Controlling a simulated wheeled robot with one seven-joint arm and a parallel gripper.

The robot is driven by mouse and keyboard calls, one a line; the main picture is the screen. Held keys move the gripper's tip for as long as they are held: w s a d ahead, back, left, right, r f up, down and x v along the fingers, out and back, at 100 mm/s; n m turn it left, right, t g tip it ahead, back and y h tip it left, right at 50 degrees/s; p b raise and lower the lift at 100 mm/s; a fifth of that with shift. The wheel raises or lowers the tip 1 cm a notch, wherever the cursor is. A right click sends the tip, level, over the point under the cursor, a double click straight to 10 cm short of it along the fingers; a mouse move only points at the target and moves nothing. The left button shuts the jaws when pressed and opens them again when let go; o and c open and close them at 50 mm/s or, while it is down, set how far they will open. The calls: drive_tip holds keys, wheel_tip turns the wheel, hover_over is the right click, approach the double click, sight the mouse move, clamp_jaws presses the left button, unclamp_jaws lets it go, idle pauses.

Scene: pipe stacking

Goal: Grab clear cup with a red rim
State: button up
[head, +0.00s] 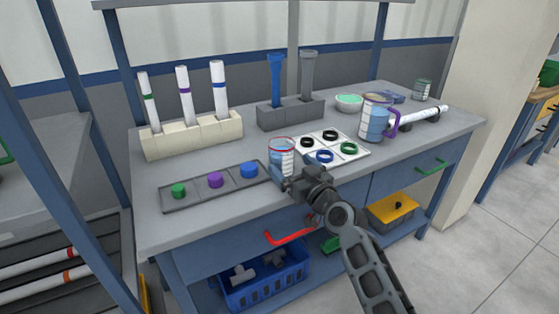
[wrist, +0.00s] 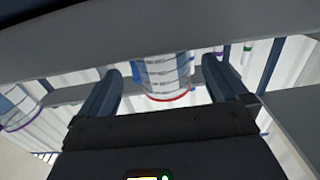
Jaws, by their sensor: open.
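The clear cup with a red rim (head: 282,153) stands upright near the front edge of the workbench. My gripper (head: 283,180) is at its near side and hides part of its lower body. In the wrist view, which looks upside down, the cup (wrist: 166,78) shows between the two open fingers of my gripper (wrist: 162,70), with a visible gap on each side. The jaws are open and hold nothing. I cannot tell how far the fingertips reach along the cup's sides.
A grey tray (head: 198,199) with green, purple and blue caps lies left of the cup. A white panel with coloured rings (head: 352,153) lies right. A larger clear container (head: 374,120) stands farther right. Racks of tubes (head: 195,137) stand behind. A red drawer handle (head: 290,235) sticks out below.

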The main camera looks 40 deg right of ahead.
sight(288, 166)
drive_tip(key=shift+f+p+x, duration=0.15)
drive_tip(key=shift+p+x, duration=0.05)
drive_tip(key=shift+x, duration=0.95)
drive_tip(key=shift+f+p+x, duration=0.1)
drive_tip(key=shift+p+x, duration=0.05)
drive_tip(key=shift+x, duration=1.05)
drive_tip(key=shift+a, duration=0.15)
drive_tip(key=shift+c, duration=0.3)
drive_tip(key=c, duration=1.1)
